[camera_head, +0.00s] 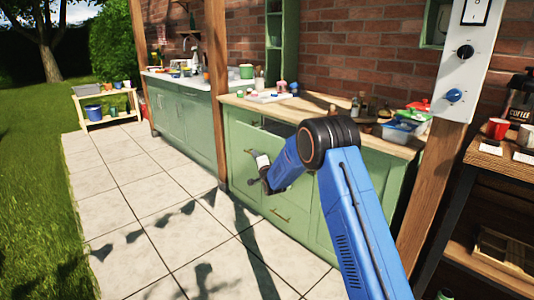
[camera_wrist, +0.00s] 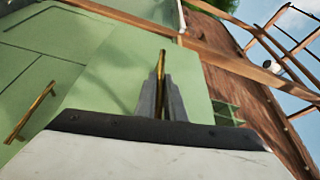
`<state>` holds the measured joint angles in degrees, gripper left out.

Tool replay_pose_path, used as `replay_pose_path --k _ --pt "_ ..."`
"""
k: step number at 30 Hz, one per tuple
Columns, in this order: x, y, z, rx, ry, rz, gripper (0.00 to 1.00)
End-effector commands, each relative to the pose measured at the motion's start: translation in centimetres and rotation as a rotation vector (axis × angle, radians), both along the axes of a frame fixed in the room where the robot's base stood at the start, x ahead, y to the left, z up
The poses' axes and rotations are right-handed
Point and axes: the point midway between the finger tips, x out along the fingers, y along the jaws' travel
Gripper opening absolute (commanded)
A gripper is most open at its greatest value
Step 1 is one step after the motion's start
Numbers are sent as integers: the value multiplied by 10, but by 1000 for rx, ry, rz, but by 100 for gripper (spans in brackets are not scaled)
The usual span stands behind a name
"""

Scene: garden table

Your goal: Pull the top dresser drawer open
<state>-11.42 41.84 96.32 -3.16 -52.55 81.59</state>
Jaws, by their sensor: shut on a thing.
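The green dresser (camera_head: 309,201) stands under a wooden worktop in the head view. Its top drawer (camera_head: 239,134) looks partly out, with a dark gap showing behind its front. My gripper (camera_head: 253,155) is at the drawer front, low and left of my blue arm. In the wrist view the two grey fingers of my gripper (camera_wrist: 162,104) are shut on an upright-looking brass handle (camera_wrist: 162,62), on a green panel. A second brass handle (camera_wrist: 32,112) shows on the panel to the left, apart from the fingers. My arm hides part of the dresser front.
The worktop (camera_head: 313,106) carries bottles, a tray and a blue container (camera_head: 399,129). A wooden post (camera_head: 217,90) stands close left of the dresser. A shelf with a red mug (camera_head: 497,128) is at the right. The tiled floor (camera_head: 160,205) in front is clear.

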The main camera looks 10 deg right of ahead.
Motion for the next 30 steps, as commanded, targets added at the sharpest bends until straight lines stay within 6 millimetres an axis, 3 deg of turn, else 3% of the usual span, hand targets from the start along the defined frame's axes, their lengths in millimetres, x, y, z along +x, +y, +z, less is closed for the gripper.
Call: replay_pose_path --k 3,18,30 --pt "-21 29 -2 1 4 4 0" --pt "-102 140 -2 0 4 2 0" --pt "-144 197 -2 0 3 1 0"
